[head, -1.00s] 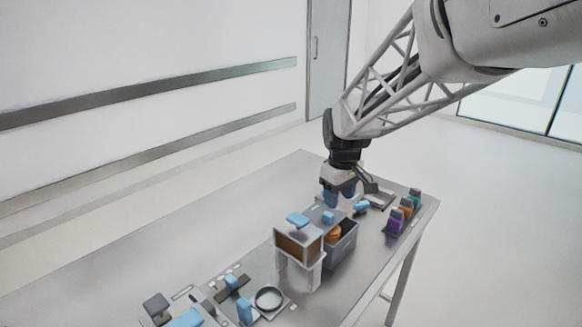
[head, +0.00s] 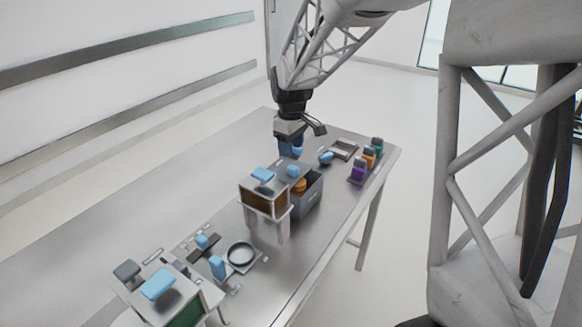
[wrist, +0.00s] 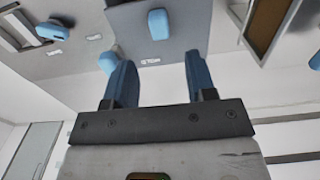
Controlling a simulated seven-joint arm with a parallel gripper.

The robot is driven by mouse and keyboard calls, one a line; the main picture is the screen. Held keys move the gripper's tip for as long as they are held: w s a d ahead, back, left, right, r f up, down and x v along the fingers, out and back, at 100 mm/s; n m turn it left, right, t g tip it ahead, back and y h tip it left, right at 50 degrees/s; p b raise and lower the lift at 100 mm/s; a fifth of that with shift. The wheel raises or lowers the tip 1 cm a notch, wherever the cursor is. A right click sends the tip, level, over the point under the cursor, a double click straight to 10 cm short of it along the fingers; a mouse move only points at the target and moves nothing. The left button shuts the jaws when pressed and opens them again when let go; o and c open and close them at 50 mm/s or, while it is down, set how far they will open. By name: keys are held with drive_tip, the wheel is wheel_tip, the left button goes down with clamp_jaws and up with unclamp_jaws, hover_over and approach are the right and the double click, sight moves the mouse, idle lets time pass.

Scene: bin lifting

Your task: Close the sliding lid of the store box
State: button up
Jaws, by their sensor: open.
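The store box (head: 309,200) is a grey open-topped box in the middle of the table, with something orange inside. Its grey lid (wrist: 185,38) covers part of the top and leaves a gap on the right side in the head view. A blue knob (head: 293,171) stands on the lid; it also shows in the wrist view (wrist: 157,24). My gripper (head: 291,150) is above the table just behind the lid, fingers pointing down. In the wrist view my gripper (wrist: 155,62) is open, with nothing between its blue fingers; the knob shows beyond them, apart.
A raised brown-fronted box (head: 265,203) with a blue handle stands close to the store box's left. Purple, orange and teal items (head: 369,158) and a shallow tray (head: 344,149) are to the right. A round dish (head: 241,254) and another raised box (head: 165,301) are at front left.

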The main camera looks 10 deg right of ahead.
sight(291, 166)
drive_tip(key=shift+f, duration=3.85)
drive_tip(key=shift+c, duration=0.5)
clamp_jaws()
